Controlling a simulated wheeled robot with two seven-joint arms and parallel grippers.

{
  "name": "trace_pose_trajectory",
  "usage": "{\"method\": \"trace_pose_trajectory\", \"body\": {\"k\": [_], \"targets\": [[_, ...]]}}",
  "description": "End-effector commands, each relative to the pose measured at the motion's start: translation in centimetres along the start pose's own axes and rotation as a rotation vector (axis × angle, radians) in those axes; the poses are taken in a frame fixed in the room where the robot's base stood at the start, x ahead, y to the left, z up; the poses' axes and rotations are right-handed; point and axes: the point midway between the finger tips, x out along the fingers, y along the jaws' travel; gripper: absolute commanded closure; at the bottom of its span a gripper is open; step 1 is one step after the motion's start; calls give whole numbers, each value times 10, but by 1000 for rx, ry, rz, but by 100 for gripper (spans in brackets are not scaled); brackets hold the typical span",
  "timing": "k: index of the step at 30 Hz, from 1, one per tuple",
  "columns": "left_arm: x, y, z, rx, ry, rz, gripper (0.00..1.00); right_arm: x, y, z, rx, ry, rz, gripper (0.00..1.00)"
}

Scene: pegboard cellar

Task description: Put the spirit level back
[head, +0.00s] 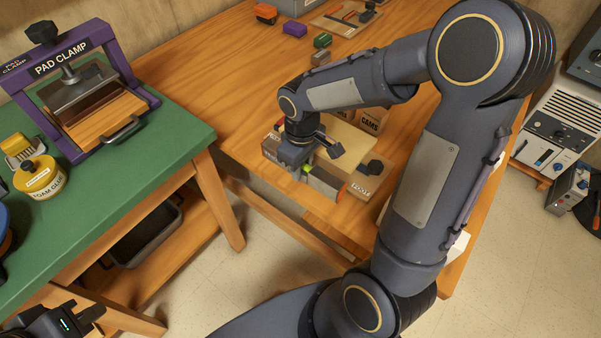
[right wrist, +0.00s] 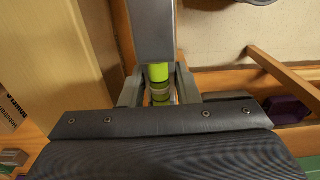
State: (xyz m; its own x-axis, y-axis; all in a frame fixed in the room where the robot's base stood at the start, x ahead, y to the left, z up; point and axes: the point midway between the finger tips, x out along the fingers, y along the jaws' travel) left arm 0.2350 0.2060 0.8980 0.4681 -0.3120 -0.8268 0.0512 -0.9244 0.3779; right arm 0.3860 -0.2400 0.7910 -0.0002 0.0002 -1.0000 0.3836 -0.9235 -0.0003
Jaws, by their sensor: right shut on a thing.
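My right gripper (right wrist: 158,92) is shut on a bright green piece with a pale band, which I take to be the spirit level (right wrist: 160,74). A grey bar lies just beyond it in the right wrist view; I cannot tell whether it is part of the level. The arm and hand hide most of the level there. My left gripper (head: 85,320) is at the lower left corner, away from the bench; its jaw opening is unclear.
The wooden bench (head: 215,60) carries a box marked CAMS (head: 370,122) and small coloured blocks (head: 295,29) at the back. The bench's left-back area is clear.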

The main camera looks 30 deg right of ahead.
Motion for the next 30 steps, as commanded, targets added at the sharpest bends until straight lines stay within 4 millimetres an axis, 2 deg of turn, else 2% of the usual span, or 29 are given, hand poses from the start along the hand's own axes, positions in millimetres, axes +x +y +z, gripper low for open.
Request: {"method": "trace_pose_trajectory", "body": {"k": [1,8,15,27,28,30], "targets": [[1,-1,1,0,0,0,100,7,4,-3,2,-1,0,100],[2,-1,1,0,0,0,100,18,11,-11,2,0,0,100],[8,-3,4,0,0,0,100,52,14,-13,0,-2,-1,100],[10,-5,5,0,0,0,100,58,14,-14,1,2,0,100],[10,-4,5,0,0,0,100,57,14,-14,1,1,0,69],[9,-4,5,0,0,0,100,56,14,-14,1,1,0,60]]}}
